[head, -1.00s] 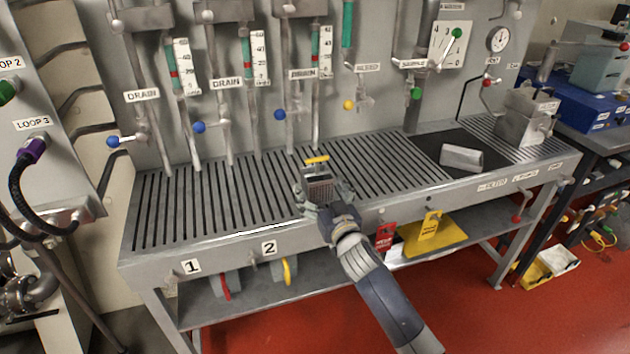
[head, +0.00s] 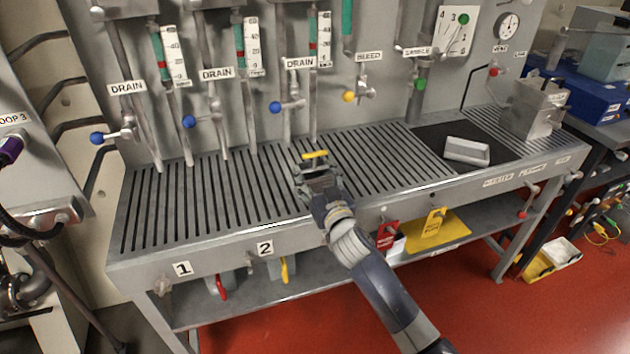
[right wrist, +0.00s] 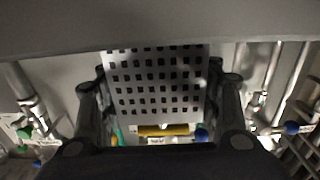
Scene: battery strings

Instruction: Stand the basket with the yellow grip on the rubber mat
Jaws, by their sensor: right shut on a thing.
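The basket (right wrist: 155,85) is a pale perforated metal box. Its yellow grip (head: 315,154) shows in the head view just beyond my right gripper (head: 317,176), and the right wrist view shows it below the perforated wall. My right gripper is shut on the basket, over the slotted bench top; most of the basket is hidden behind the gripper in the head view. I cannot tell whether the basket touches the slats. The black rubber mat (head: 433,140) lies farther right on the bench. My left gripper is not in view.
A small metal tray (head: 467,151) lies on the mat. A metal box (head: 533,108) stands to the mat's right. Drain pipes with blue-knobbed valves (head: 190,122) line the back panel. The slotted bench top (head: 385,160) left of the mat is clear.

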